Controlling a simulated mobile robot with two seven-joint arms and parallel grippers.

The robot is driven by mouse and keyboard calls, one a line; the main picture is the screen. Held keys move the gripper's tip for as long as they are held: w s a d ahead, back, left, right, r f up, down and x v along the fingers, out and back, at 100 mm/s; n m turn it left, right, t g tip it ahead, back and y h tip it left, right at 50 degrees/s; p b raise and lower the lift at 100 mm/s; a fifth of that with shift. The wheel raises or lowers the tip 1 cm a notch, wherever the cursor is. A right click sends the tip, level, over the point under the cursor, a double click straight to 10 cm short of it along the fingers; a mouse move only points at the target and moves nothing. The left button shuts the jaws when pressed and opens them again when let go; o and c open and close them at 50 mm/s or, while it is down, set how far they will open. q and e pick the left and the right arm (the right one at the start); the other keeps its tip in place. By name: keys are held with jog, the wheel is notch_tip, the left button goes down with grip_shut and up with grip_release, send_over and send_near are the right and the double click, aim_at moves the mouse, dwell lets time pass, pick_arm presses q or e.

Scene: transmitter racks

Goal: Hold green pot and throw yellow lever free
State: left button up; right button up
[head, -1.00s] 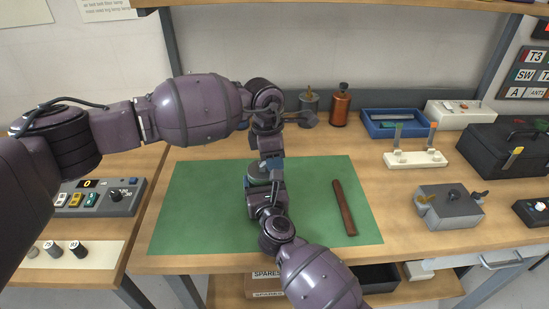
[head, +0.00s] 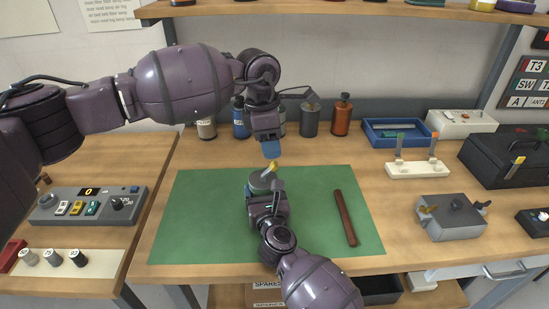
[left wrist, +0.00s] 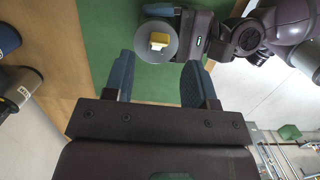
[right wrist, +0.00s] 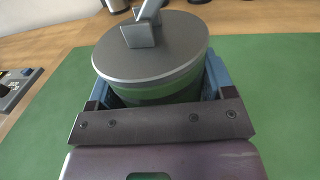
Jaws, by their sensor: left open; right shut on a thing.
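The green pot (right wrist: 165,88) is a round can with a flat grey lid, standing on the green mat (head: 190,215). My right gripper (head: 262,200) is shut around its body; blue fingers show on both sides in the right wrist view. The yellow lever (head: 271,167) rises at a tilt from a small grey block on the lid. In the left wrist view its yellow tip (left wrist: 160,41) lies over the lid. My left gripper (head: 271,150) is open and empty, just above the lever and apart from it in the left wrist view.
A brown wooden bar (head: 345,217) lies on the mat to the right. A grey box (head: 452,217) and a white lever block (head: 417,168) stand further right. Several bottles, one orange (head: 342,115), line the back. A control panel (head: 85,205) is at left.

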aim_at(269, 168)
pick_arm(q)
jog(key=shift+a+r, duration=0.15)
jog(key=shift+r, duration=0.85)
jog(key=shift+a+r, duration=0.1)
jog(key=shift+r, duration=0.9)
pick_arm(e)
jog(key=o, duration=1.1)
jog(key=shift+o, duration=0.2)
